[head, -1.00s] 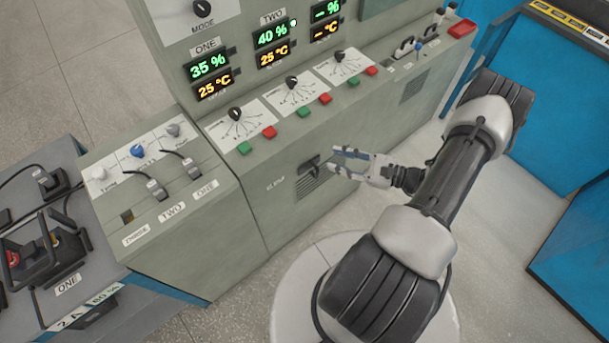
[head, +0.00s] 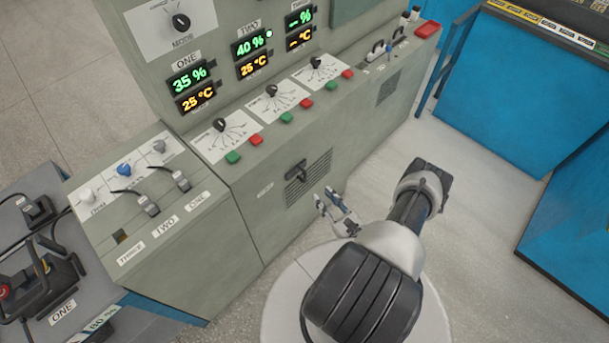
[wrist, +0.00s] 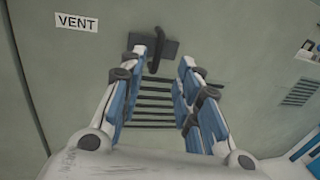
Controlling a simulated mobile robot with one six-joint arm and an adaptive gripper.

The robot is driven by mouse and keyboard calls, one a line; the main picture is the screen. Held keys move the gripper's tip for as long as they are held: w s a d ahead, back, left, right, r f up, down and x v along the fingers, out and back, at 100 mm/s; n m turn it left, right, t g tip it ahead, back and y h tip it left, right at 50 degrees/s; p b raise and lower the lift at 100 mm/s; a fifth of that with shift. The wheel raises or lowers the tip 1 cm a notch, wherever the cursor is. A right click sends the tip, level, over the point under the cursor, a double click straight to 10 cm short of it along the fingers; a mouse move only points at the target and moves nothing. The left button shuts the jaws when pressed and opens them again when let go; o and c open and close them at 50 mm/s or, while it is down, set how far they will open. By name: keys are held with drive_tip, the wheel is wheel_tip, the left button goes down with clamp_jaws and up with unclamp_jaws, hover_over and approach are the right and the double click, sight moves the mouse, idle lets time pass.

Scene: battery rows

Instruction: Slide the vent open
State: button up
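The vent (head: 312,186) is a dark slatted opening low on the front of the grey-green console. A dark handle (head: 297,171) sits at its upper left. In the wrist view the handle (wrist: 154,50) stands out from a small dark plate above the horizontal slats (wrist: 148,95). A "VENT" label (wrist: 76,22) is to its left. My gripper (head: 330,200) is in front of the vent, below and right of the handle, apart from it. In the wrist view my gripper (wrist: 163,58) is open and empty, its fingers appearing either side of the handle and slats.
The console (head: 250,215) has knobs, red and green buttons and displays above the vent. A lower switch unit (head: 160,215) stands at left. A blue cabinet (head: 500,95) is at right.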

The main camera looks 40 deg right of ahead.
sight(305, 173)
drive_tip(key=w, duration=0.4)
drive_tip(key=w+d+b, duration=0.1)
drive_tip(key=w, duration=0.3)
drive_tip(key=w+b, duration=0.1)
drive_tip(key=w, duration=0.3)
drive_tip(key=shift+d, duration=0.2)
drive_tip(key=shift+c, duration=0.5)
clamp_jaws()
